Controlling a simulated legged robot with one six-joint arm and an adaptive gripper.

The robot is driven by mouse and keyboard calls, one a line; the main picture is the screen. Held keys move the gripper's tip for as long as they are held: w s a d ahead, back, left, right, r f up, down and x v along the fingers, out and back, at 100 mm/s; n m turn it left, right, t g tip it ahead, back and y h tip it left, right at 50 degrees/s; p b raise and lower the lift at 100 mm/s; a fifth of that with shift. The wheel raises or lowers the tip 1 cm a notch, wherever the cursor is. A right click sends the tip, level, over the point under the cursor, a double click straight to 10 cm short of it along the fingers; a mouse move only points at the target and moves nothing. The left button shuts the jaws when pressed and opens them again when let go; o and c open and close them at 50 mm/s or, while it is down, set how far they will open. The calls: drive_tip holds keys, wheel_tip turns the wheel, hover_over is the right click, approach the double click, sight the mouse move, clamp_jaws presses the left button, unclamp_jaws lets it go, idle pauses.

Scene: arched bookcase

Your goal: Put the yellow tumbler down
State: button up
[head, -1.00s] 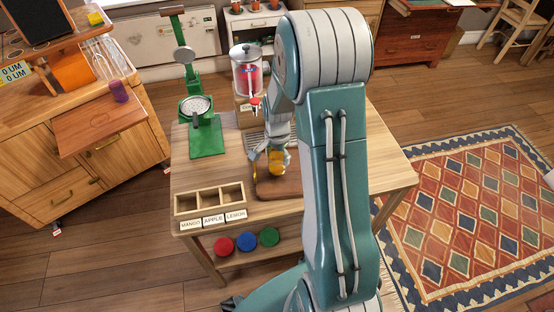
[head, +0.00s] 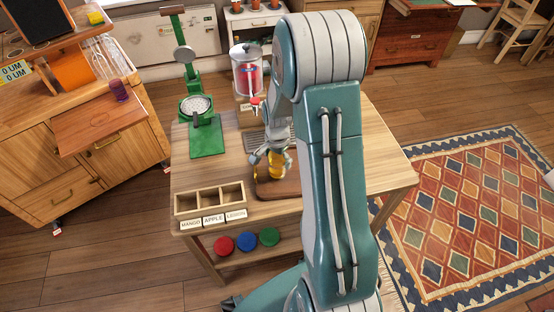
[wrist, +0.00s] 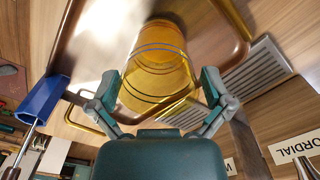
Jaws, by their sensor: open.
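The yellow tumbler (head: 275,168) is see-through and stands on the brown wooden tray (head: 287,190) near the table's front edge. In the wrist view the tumbler (wrist: 160,62) fills the upper middle, above the tray with its brass handles. My gripper (wrist: 160,90) is open, with one finger on each side of the tumbler. In the head view my gripper (head: 271,160) surrounds the tumbler and hides part of it. I cannot tell whether either finger touches it.
A sectioned wooden box (head: 210,198) with mango, apple and lemon labels sits left of the tray. A green scale (head: 207,140) stands behind it. A drink dispenser (head: 246,72) stands at the back by a metal grate. Bare tabletop lies to the right.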

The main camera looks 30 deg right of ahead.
wheel_tip(320, 180, up, 11)
drive_tip(key=s+a+r+n+t, duration=0.1)
drive_tip(key=s+a+r+n, duration=0.25)
drive_tip(key=r, duration=0.35)
drive_tip(key=s+a+r+n+t, duration=0.2)
drive_tip(key=s+a+r+n, duration=0.15)
drive_tip(key=s+r, duration=0.2)
drive_tip(key=s+a+r+n+t, duration=0.1)
drive_tip(key=s+a+r+n, duration=0.1)
drive_tip(key=s, duration=0.3)
drive_tip(key=s+a+r+n+t, duration=0.1)
drive_tip(key=s+a+r+n, duration=0.2)
drive_tip(key=s+n, duration=0.1)
drive_tip(key=shift+s+a+n+t, duration=0.3)
drive_tip(key=shift+s+a, duration=0.05)
drive_tip(key=shift+s, duration=0.3)
